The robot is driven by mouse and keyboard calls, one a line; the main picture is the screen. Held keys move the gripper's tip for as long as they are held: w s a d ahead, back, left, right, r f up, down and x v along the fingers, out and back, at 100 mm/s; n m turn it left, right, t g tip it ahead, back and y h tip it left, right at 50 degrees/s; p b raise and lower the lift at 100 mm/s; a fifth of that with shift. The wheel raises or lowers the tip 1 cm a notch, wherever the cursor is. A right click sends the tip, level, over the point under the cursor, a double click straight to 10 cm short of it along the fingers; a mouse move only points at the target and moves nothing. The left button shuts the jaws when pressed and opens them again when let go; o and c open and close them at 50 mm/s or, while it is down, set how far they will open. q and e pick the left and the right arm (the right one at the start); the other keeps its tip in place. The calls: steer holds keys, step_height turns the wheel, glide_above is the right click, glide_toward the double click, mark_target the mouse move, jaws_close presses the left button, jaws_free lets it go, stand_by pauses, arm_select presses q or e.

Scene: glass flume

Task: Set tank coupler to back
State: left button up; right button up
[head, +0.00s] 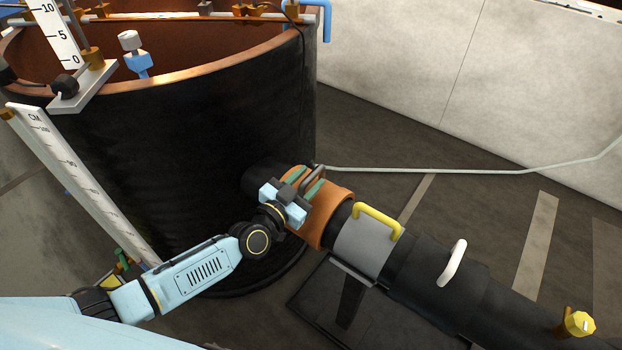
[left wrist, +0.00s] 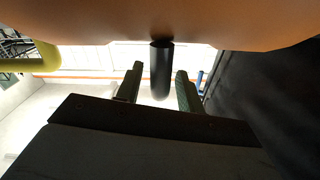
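The tank coupler is an orange collar (head: 330,212) on the dark pipe that joins the big black tank (head: 200,130). A dark grey handle (head: 314,170) stands on its top, tank side. My left gripper (head: 303,184) is at this handle, its green fingers on either side of it. In the left wrist view the orange collar (left wrist: 110,22) fills the top, and the dark handle post (left wrist: 161,70) stands between the fingertips (left wrist: 159,72). Gaps show on both sides of the post, so the gripper is open around it. My right gripper is in neither view.
Farther along the pipe are a grey section with a yellow handle (head: 378,219), a black section with a white handle (head: 452,263) and a yellow knob (head: 580,323). A pale hose (head: 450,171) runs behind. A ruler (head: 85,180) leans along the tank's left side.

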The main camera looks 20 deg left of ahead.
arm_select(q)
steer(key=shift+x, duration=0.85)
steer(key=shift+c, duration=0.5)
jaws_close()
steer(key=shift+a, duration=0.1)
